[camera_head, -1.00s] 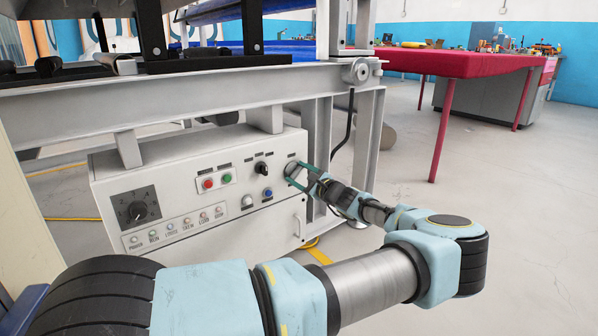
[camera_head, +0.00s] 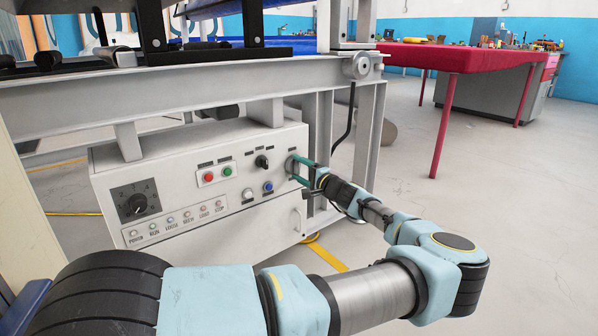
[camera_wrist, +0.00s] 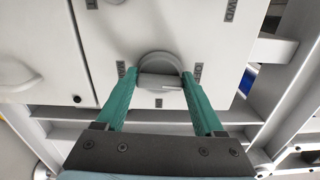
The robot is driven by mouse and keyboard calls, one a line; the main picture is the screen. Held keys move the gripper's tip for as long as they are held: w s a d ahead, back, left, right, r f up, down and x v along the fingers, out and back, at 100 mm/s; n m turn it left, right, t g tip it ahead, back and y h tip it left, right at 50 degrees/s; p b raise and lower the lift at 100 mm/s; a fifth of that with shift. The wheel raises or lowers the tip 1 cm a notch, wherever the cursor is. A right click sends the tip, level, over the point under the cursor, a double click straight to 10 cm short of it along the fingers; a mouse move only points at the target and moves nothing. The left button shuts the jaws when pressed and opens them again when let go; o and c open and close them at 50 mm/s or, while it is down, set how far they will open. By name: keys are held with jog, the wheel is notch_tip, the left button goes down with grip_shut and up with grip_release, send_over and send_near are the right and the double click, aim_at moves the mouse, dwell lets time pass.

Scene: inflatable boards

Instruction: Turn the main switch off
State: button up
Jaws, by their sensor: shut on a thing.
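The main switch is a grey round knob with a raised grip bar (camera_wrist: 160,80) on the pale control box. In the wrist view the two green fingers of my gripper (camera_wrist: 159,76) stand on either side of the bar, shut on it. The bar lies across the picture, between small dark labels at its left and right; the lettering is hard to read. In the head view my gripper (camera_head: 300,170) reaches the right end of the box's front face from the right. The fingers mostly hide the switch there.
The control box (camera_head: 200,245) also carries a red button (camera_head: 209,177), a green button (camera_head: 227,171), a black selector (camera_head: 262,162), white and blue buttons, a large dial (camera_head: 136,203) and a lamp row. A machine frame (camera_head: 190,92) stands above and right. A red-covered table (camera_head: 460,57) is behind.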

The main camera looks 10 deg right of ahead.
jog(key=shift+n, duration=0.4)
jog(key=o, duration=1.4)
jog(key=p+v, duration=0.2)
jog(key=v, duration=0.8)
jog(key=shift+s+d+p, duration=0.2)
jog(key=shift+s+p, duration=0.1)
jog(key=shift+s, duration=0.05)
